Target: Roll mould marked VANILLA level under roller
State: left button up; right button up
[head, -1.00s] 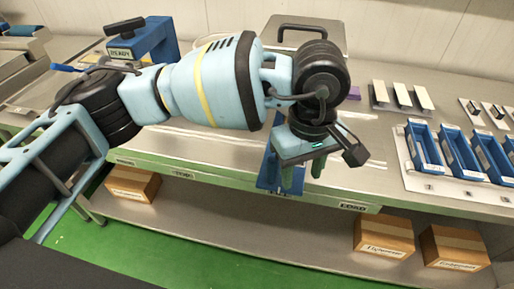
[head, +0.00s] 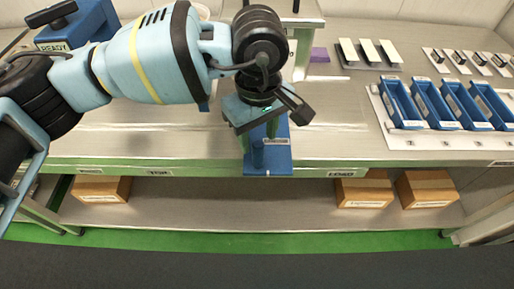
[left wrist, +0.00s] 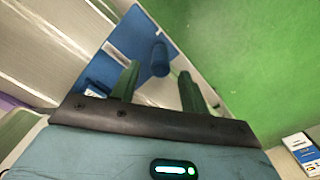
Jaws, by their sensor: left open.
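My left gripper (head: 262,138) points down above a blue fixture (head: 268,168) at the front edge of the steel table. In the left wrist view the gripper (left wrist: 158,88) is open and empty. A blue upright cylinder (left wrist: 160,58) on the fixture shows between and beyond the green fingertips; contact is not clear. Blue moulds (head: 433,104) stand in a row on a white board at the right, with small labels. I cannot read VANILLA on any of them. The roller cannot be made out surely; my arm covers part of the table. My right gripper is not in view.
A blue block marked READY (head: 78,28) stands at the back left. White blocks (head: 368,52) and a purple piece (head: 320,54) lie behind. Cardboard boxes (head: 364,188) sit on the lower shelf. The table between fixture and moulds is clear.

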aim_at(257, 152)
pick_arm(q)
jog(key=shift+f, duration=2.85)
grip_shut()
